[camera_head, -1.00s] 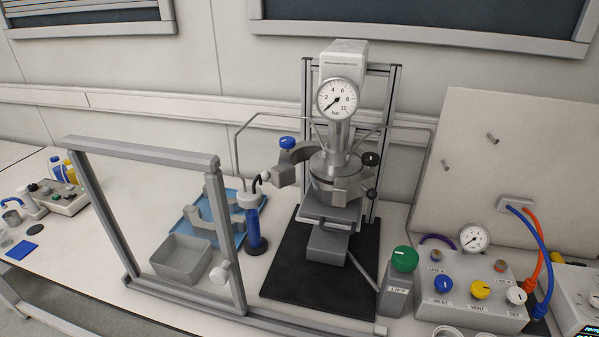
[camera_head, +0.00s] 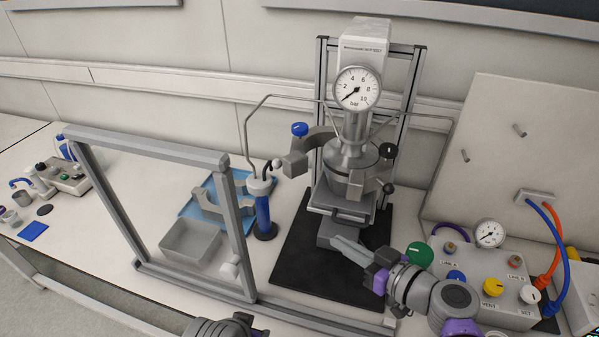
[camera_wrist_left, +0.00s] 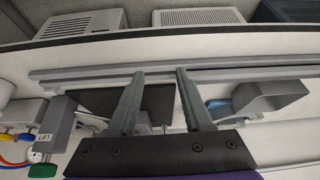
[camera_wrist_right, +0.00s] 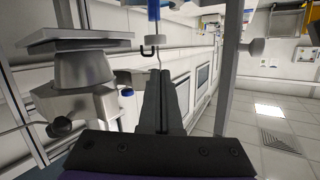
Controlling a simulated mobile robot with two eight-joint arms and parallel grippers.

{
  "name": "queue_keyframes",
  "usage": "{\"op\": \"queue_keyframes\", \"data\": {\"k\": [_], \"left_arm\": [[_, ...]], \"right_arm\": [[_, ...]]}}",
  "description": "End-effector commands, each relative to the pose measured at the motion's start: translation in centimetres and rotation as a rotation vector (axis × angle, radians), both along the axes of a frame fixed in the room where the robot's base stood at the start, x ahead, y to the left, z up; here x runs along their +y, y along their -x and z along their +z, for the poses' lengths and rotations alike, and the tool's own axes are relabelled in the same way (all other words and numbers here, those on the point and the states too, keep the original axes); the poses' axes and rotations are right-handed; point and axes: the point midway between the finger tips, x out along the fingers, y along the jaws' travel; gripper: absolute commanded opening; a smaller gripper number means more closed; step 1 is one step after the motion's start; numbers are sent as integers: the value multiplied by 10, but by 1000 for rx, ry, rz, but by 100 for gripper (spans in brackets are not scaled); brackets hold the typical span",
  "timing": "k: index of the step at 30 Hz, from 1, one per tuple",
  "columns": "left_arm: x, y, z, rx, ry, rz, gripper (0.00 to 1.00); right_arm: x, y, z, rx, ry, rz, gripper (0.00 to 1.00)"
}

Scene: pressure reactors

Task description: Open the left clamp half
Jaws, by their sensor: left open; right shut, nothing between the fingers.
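The left clamp half (camera_head: 297,163) is a grey curved jaw with a blue knob (camera_head: 300,129). It is swung out to the left, apart from the vessel (camera_head: 350,158). The right clamp half (camera_head: 366,187), with a black knob (camera_head: 388,150), sits against the vessel. My right gripper (camera_head: 338,241) is shut and empty, in front of the reactor and below the clamp. It shows in the right wrist view (camera_wrist_right: 164,76). My left gripper (camera_wrist_left: 159,73) is open and empty in the left wrist view; in the head view only part of that arm shows at the bottom edge.
A grey frame (camera_head: 239,245) stands at front left. Behind it are a grey bin (camera_head: 172,241), a blue tray (camera_head: 190,208) and a blue cylinder (camera_head: 263,213). A valve box (camera_head: 478,287) with gauge and hoses is at right. The black mat (camera_head: 290,262) has bare room.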

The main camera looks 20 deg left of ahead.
Motion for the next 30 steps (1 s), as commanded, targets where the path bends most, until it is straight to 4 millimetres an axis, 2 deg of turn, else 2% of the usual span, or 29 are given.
{"op": "queue_keyframes", "data": {"k": [1, 3, 7, 11, 14, 24, 30], "left_arm": [[0, -1, 4, -2, 0, 0, 50], [0, -1, 6, -3, 0, 0, 50], [0, -2, 7, -4, 0, 0, 50], [0, -2, 8, -4, 0, 0, 50], [0, -2, 8, -4, 0, 0, 50], [0, -3, 11, -6, 0, 0, 50], [0, -4, 13, -7, 0, 0, 50]], "right_arm": [[5, -12, 17, -66, -37, 7, 0], [8, -24, 33, -145, -75, 7, 0], [10, -36, 50, -229, -114, -2, 0], [15, -42, 54, -250, -122, -5, 0], [26, -49, 54, -249, -123, -2, 0], [85, -90, 54, -248, -121, -2, 0], [111, -108, 54, -247, -122, -3, 0]]}}
